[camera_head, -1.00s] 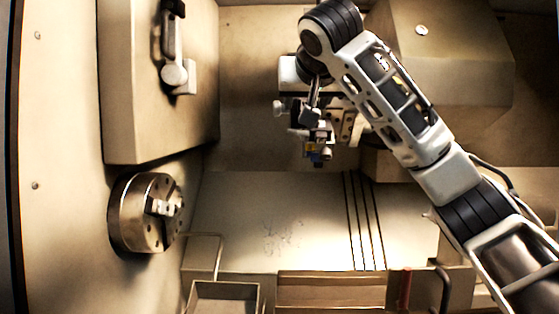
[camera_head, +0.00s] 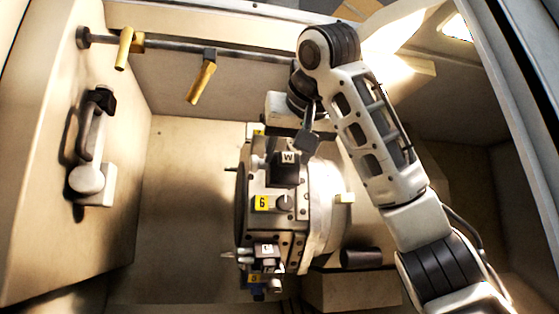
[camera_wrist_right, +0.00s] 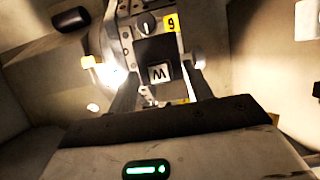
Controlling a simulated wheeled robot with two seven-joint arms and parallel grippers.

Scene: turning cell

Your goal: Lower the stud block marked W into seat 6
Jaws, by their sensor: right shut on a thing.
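The stud block marked W (camera_head: 286,174) is dark with a pale letter plate; it also shows in the right wrist view (camera_wrist_right: 158,73). My right gripper (camera_wrist_right: 160,84) is shut on it, with one finger on each side. In the head view, my right gripper (camera_head: 304,142) is partly hidden at the block's upper right. The yellow label 6 (camera_head: 262,203) sits on the turret (camera_head: 270,221), just below and left of the block; it shows again in the wrist view (camera_wrist_right: 171,22). I cannot tell whether the block touches seat 6. My left gripper is not in view.
Another lettered block (camera_head: 267,250) sits lower on the turret, above a second yellow label (camera_head: 255,278). A rail with yellow-ended nozzles (camera_head: 202,82) runs along the back. Open space lies left of the turret.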

